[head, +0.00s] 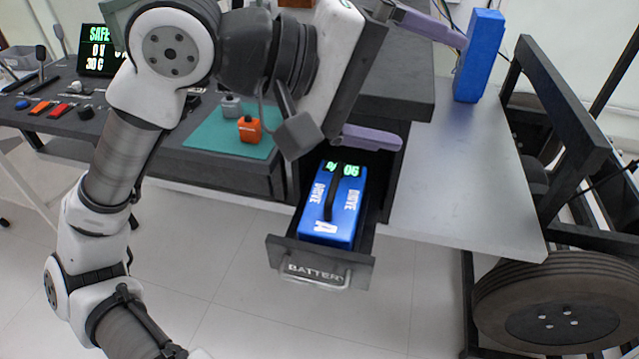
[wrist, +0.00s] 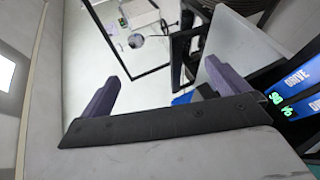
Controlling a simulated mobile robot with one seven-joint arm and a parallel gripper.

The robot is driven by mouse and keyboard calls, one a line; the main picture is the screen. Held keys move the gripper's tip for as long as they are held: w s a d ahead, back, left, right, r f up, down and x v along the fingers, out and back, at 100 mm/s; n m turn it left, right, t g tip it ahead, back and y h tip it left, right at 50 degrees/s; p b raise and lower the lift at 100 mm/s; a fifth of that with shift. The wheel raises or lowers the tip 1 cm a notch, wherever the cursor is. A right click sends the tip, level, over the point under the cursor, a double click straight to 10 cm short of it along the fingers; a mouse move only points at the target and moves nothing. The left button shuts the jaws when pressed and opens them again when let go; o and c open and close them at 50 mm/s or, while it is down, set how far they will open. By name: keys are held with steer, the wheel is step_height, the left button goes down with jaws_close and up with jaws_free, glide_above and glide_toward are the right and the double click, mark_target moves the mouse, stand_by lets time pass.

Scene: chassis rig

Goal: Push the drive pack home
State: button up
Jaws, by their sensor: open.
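The blue drive pack (head: 346,225) lies in the pulled-out drawer (head: 322,258), whose front reads BATTERY and carries a clear handle. The pack has a black strap handle, a green display and DRIVE lettering. Its rear end is near the dark bay opening; how it meets the bay is hidden. My gripper (head: 432,92) is open and empty, above and to the right of the pack, with its purple fingers spread and pointing right. In the wrist view my gripper (wrist: 162,70) shows nothing between its fingers, and part of the drive pack (wrist: 300,85) shows at the right edge.
A tall blue block (head: 479,56) stands on the grey side shelf (head: 455,185). A black frame with a wheel (head: 550,305) is at the right. An orange part (head: 249,130) lies on a green mat (head: 215,138) at the left. The floor before the drawer is clear.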

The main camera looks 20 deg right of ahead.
steer(key=w+d+f+m+t+y+b, duration=0.1)
steer(key=w+f+t+y, duration=0.1)
steer(key=w+f+y, duration=0.3)
steer(key=w+d+f+m+t+y, duration=0.1)
steer(key=w+f+m+t, duration=0.1)
steer(key=f, duration=0.5)
steer(key=m+t+y+b, duration=0.1)
steer(key=m+t+y, duration=0.1)
steer(key=y, duration=0.4)
glide_toward(333, 183)
steer(key=shift+w+a+f, duration=0.1)
steer(key=shift+w+f, duration=0.25)
steer(key=shift+f, duration=0.15)
steer(key=x, duration=0.7)
steer(key=shift+s+d, duration=0.15)
steer(key=shift+d, duration=0.05)
steer(key=shift+h, duration=0.3)
steer(key=shift+s+x, duration=0.2)
steer(key=shift+x, duration=1.3)
steer(key=shift+s+x, duration=0.15)
steer(key=shift+x, duration=1.35)
steer(key=shift+a+f, duration=0.1)
steer(key=shift+c, duration=0.3)
steer(key=c, duration=1.4)
steer(key=shift+c, duration=0.8)
steer(key=shift+r, duration=0.2)
